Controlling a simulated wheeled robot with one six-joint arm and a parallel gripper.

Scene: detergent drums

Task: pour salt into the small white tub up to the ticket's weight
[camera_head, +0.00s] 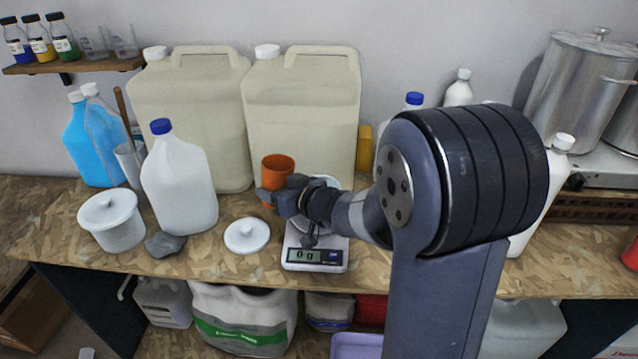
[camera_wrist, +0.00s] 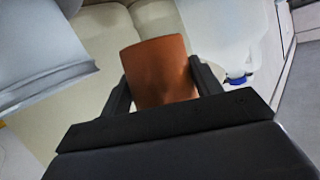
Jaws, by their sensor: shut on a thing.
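My gripper (camera_head: 274,195) is shut on an orange cup (camera_head: 278,167) and holds it up, roughly upright, to the left of the scale. The cup also shows between the fingers in the wrist view (camera_wrist: 160,72); its contents cannot be made out. The scale (camera_head: 316,262) reads 0 g. A small white tub (camera_head: 328,181) seems to stand on the scale, mostly hidden behind my gripper and wrist. What seems to be this tub looms at the upper left of the wrist view (camera_wrist: 40,50). No ticket can be made out.
A round white lid (camera_head: 247,235) lies left of the scale. A dark grey lump (camera_head: 165,244), a lidded white tub (camera_head: 113,222) and a blue-capped jug (camera_head: 178,180) stand further left. Large beige canisters (camera_head: 300,110) stand behind the cup. The counter's front edge is close.

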